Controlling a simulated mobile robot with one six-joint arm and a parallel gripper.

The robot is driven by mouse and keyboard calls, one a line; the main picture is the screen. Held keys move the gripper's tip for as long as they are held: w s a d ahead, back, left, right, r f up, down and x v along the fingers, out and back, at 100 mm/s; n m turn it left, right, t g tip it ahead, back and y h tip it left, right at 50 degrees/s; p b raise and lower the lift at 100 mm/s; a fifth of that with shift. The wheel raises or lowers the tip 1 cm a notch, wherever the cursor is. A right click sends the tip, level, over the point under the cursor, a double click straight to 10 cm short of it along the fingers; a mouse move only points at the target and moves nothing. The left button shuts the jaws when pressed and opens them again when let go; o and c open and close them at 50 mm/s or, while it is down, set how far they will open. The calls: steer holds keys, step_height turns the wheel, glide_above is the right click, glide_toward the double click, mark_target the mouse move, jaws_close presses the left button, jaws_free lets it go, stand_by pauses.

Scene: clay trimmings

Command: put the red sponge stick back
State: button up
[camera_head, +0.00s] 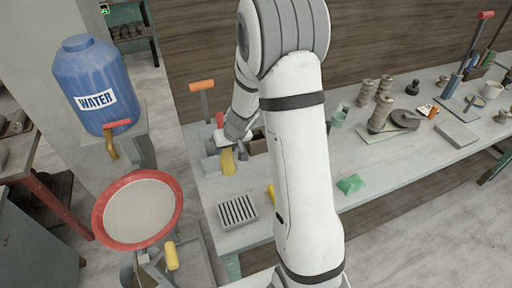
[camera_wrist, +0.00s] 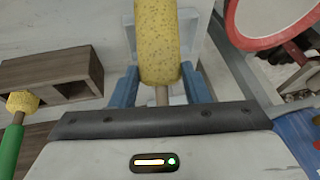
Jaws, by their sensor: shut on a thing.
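My gripper (camera_head: 237,150) is shut on the sponge stick, over the near left part of the workbench. The stick's yellow speckled sponge (camera_head: 228,162) hangs below the jaws in the head view, with a red part (camera_head: 219,119) above them. In the wrist view, the sponge (camera_wrist: 159,40) stands upright beyond my blue fingers (camera_wrist: 160,88), with a short tan length of stick between them. A grey block (camera_head: 210,166) is close behind and left of the sponge. Contact between them cannot be told.
The workbench (camera_head: 205,193) holds a slotted rack (camera_head: 238,210) and a green lump (camera_head: 351,184). A wooden compartment box (camera_wrist: 50,75) and a green stick with a yellow sponge (camera_wrist: 12,140) are nearby. An orange-handled tool (camera_head: 201,86) stands behind.

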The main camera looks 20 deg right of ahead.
steer(key=shift+w+d+f, duration=0.1)
steer(key=shift+w+d, duration=0.15)
steer(key=w+d+r+m+t+h+b, duration=0.45)
steer(key=w+d+m+h+b, duration=0.3)
steer(key=d+b, duration=0.55)
steer(key=shift+t+h, duration=0.45)
steer(key=f+b, duration=0.1)
steer(key=f, duration=0.2)
steer(key=f+b, duration=0.2)
steer(key=f, duration=0.1)
steer(key=f+b, duration=0.2)
steer(key=f, duration=0.2)
steer(key=shift+w+a, duration=0.15)
steer(key=shift+a, duration=0.25)
steer(key=shift+r, duration=0.1)
